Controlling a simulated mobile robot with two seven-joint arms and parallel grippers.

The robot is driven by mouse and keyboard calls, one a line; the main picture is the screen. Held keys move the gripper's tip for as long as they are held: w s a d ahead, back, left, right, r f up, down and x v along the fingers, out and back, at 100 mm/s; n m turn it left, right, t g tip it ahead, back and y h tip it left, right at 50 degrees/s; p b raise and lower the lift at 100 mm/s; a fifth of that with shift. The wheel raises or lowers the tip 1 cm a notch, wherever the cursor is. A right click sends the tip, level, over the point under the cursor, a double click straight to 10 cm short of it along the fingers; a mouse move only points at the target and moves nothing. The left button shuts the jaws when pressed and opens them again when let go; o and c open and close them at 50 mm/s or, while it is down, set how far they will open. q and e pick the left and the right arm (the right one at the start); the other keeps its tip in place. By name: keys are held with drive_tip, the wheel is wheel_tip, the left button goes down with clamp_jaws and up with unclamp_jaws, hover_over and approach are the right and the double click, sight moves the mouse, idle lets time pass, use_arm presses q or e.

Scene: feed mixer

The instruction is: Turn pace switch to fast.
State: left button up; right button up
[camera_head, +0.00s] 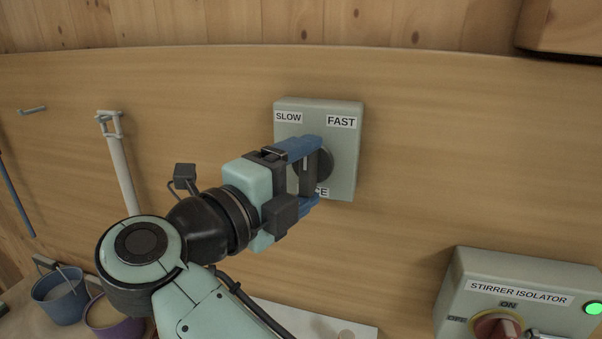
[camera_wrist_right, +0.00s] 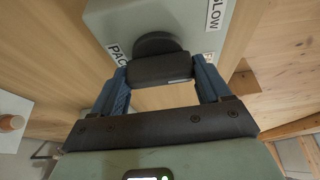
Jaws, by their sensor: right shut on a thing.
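The pace switch is a dark knob with a bar handle (camera_head: 309,172) on a grey-green box (camera_head: 346,150) mounted on the wooden panel. The box carries a SLOW label at upper left, a FAST label at upper right and a partly hidden label below. My right gripper (camera_head: 317,172) is shut on the handle, one blue finger at each end. In the right wrist view the handle (camera_wrist_right: 160,69) sits between the blue fingers (camera_wrist_right: 162,80). My left gripper is not in view.
A stirrer isolator box (camera_head: 520,290) with a red knob and a lit green lamp is at lower right. A blue cup (camera_head: 60,298) and a purple cup (camera_head: 112,318) stand at lower left. A white tube (camera_head: 121,170) hangs on the panel at left.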

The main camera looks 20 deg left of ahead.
drive_tip(key=shift+d, duration=0.1)
drive_tip(key=o, duration=1)
drive_tip(key=shift+d, duration=0.1)
drive_tip(key=shift+s, duration=0.1)
drive_tip(key=v, duration=1.3)
drive_tip(key=shift+s+r, duration=0.1)
drive_tip(key=shift+s, duration=0.05)
